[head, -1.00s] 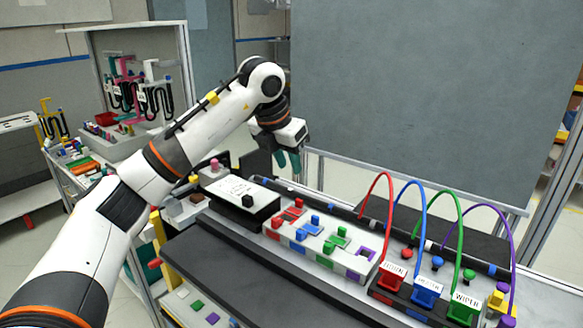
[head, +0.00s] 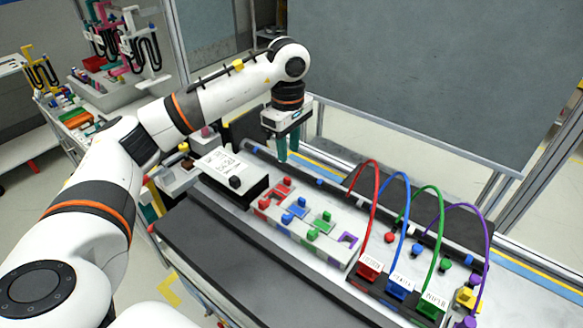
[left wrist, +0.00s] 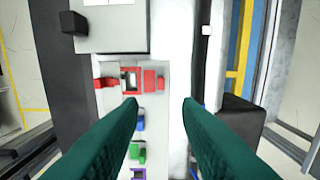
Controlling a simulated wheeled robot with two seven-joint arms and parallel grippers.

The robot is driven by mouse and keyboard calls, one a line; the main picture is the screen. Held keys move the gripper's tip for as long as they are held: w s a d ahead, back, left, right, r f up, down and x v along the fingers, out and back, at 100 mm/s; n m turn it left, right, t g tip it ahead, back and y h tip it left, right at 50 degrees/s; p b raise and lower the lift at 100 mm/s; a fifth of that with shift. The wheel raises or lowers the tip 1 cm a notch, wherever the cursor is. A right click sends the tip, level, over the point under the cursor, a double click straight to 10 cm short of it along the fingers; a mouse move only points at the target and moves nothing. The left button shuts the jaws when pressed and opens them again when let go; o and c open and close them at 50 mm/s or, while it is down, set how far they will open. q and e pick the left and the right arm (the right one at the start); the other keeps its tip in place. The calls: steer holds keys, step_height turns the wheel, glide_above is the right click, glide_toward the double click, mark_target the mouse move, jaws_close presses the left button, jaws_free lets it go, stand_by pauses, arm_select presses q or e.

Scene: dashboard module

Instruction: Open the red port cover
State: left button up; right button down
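The red port cover (head: 281,190) is at the left end of a row of coloured ports on a white strip, with a red knob on it. In the left wrist view the red port (left wrist: 131,73) shows as a red frame with red pieces on both sides, left of the middle between my fingers. My left gripper (head: 288,156) is open and empty, pointing down, above and behind the port row. It also shows in the left wrist view (left wrist: 159,102), its teal fingers wide apart. My right gripper is not in view.
Blue (head: 296,209), green (head: 320,224) and purple (head: 347,241) ports follow the red one. A white-topped box (head: 236,170) stands left of the strip. Looped coloured cables (head: 372,205) rise at the right. A dark rail runs behind the ports.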

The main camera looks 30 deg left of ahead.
mark_target(289, 179)
arm_select(q)
step_height(289, 179, down, 8)
steer(key=p, duration=0.3)
steer(key=shift+f, duration=0.5)
steer(key=shift+w, duration=0.1)
jaws_close()
